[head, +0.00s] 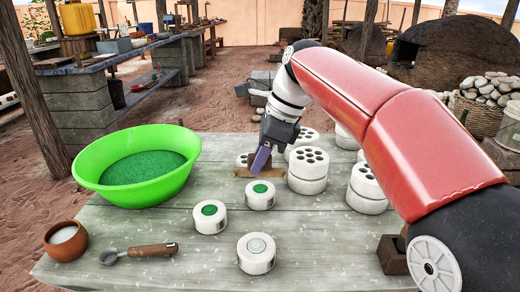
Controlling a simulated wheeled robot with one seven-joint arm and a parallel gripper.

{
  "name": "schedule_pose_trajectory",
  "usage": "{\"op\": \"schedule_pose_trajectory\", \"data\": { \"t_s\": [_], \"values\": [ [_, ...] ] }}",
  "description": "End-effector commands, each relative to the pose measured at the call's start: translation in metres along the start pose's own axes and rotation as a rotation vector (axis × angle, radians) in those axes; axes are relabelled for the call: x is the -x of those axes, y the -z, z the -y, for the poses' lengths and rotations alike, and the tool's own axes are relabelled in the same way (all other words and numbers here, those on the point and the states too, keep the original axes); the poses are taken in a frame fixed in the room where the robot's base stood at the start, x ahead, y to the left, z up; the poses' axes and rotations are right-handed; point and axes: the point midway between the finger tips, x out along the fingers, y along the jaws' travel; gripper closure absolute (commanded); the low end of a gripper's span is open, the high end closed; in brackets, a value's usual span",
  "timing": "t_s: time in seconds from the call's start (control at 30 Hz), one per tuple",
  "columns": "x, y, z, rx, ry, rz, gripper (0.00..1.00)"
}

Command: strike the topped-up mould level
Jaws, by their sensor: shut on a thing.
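My gripper (272,146) is shut on a flat purple scraper (262,160), held tilted above a small brown wooden stand (270,186) at the back middle of the table. Three white round moulds stand in front of it. One mould (260,195) with a green top is just in front of the stand. Another mould (209,217) with a green top is to its left and nearer. A third mould (256,254) near the front edge has a pale grey top. The scraper is apart from all three. I cannot tell how level the fills are.
A bright green basin (105,194) of dark green grains stands at the left. A clay pot (66,241) of white stuff and a wooden-handled scoop (140,253) lie front left. White perforated cylinders (307,170) stand right of my gripper. A wooden block (392,256) is at the right.

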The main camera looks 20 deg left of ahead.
Motion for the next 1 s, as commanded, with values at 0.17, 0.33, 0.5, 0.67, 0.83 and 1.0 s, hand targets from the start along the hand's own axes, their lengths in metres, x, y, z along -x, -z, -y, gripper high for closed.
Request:
{"op": "schedule_pose_trajectory", "data": {
  "t_s": [0.17,0.33,0.5,0.67,0.83,1.0],
  "values": [
    [-0.02,0.008,0.0,0.0,0.0,0.0,0.99],
    [-0.032,0.013,0.0,0.0,-0.001,0.0,0.99],
    [-0.042,0.017,0.0,0.0,-0.001,0.0,0.99],
    [-0.047,0.02,0.0,0.0,-0.001,0.0,0.99],
    [-0.048,0.02,0.0,0.0,0.0,0.0,0.99],
    [-0.048,0.02,0.0,0.0,0.0,0.0,0.99]
  ]
}}
